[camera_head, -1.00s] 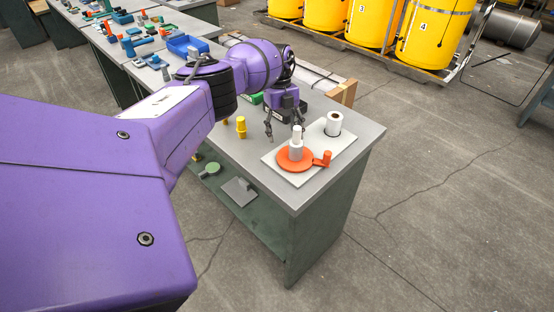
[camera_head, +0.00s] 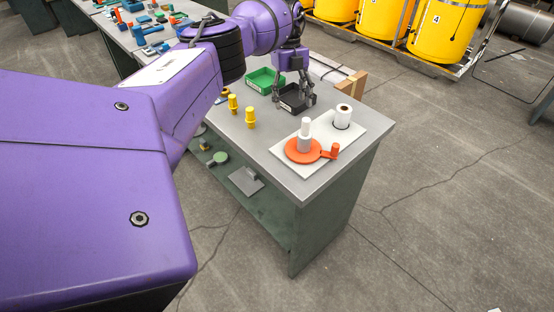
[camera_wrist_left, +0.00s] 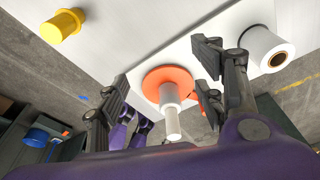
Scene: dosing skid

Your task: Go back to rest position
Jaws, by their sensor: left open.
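My left gripper (camera_head: 293,101) is open and empty. In the head view it hangs over the back part of the bench, in front of the black bin (camera_head: 296,98). In the left wrist view its two fingers (camera_wrist_left: 160,85) are spread wide, with nothing between the pads. A white mat (camera_head: 354,139) on the bench carries an orange disc (camera_head: 297,156) with a pale upright post (camera_head: 305,134), an orange knob (camera_head: 334,151) at its side and a white roll (camera_head: 342,117). The gripper is apart from all of these. My right gripper is not in view.
Two yellow pegs (camera_head: 251,117) stand on the bench left of the mat. A green bin (camera_head: 265,81) is beside the black one. A lower shelf (camera_head: 262,205) holds small parts. Yellow drums (camera_head: 440,30) stand behind. The floor to the right (camera_head: 450,200) is clear.

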